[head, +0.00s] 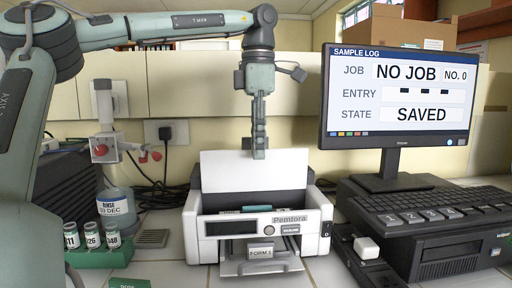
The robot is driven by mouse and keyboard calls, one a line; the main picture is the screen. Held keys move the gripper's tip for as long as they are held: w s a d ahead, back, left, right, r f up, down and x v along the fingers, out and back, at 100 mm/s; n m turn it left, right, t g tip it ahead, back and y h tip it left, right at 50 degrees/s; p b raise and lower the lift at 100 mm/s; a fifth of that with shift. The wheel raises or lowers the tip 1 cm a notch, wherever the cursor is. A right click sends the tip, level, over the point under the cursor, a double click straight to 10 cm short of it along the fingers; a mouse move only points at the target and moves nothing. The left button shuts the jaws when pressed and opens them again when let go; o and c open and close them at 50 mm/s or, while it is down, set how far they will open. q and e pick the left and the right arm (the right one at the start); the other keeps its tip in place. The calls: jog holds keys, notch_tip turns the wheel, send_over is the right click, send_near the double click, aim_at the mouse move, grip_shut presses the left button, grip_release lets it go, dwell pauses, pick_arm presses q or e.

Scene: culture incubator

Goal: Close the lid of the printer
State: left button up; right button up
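The white printer (211,232), marked "Pemtora", stands in the middle of the counter. An upright white panel or sheet (225,172) rises at its back; I cannot tell whether it is the lid or paper. A dark opening with a teal strip (258,209) shows below it. The front tray is out with a card marked "FORM 1" (261,251). My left gripper (259,154) points down, overlapping the panel's top edge in the picture; contact cannot be told. It is seen edge-on, so its finger opening is hidden. My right gripper is out of view.
A monitor (394,139) reads "NO JOB" and "SAVED". A keyboard (430,212) sits on a dark box at the right. Several vials (92,235) and a rinse bottle (117,205) stand at the left. A small device with a white block (366,247) lies right of the printer.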

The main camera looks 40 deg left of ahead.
pick_arm(q)
jog(key=shift+c, duration=1.2)
jog(key=shift+w+a+r+m, duration=0.1)
jog(key=shift+a+r+m, duration=0.05)
jog(key=shift+r+m, duration=0.2)
grip_shut()
jog(key=w+a+r+m+t+y, duration=0.1)
jog(key=w+a+r+m+y, duration=0.1)
jog(key=r+m, duration=0.55)
jog(key=w+a+r+m+t+y, duration=0.2)
jog(key=a+r+m, duration=0.15)
jog(key=m, duration=0.65)
jog(key=d+f+x, duration=0.1)
jog(key=x, duration=0.9)
jog(key=s+d, duration=0.2)
jog(key=d, duration=0.1)
jog(key=shift+s+d+r, duration=0.3)
jog(key=shift+s+r, duration=0.05)
jog(key=shift+r, duration=0.05)
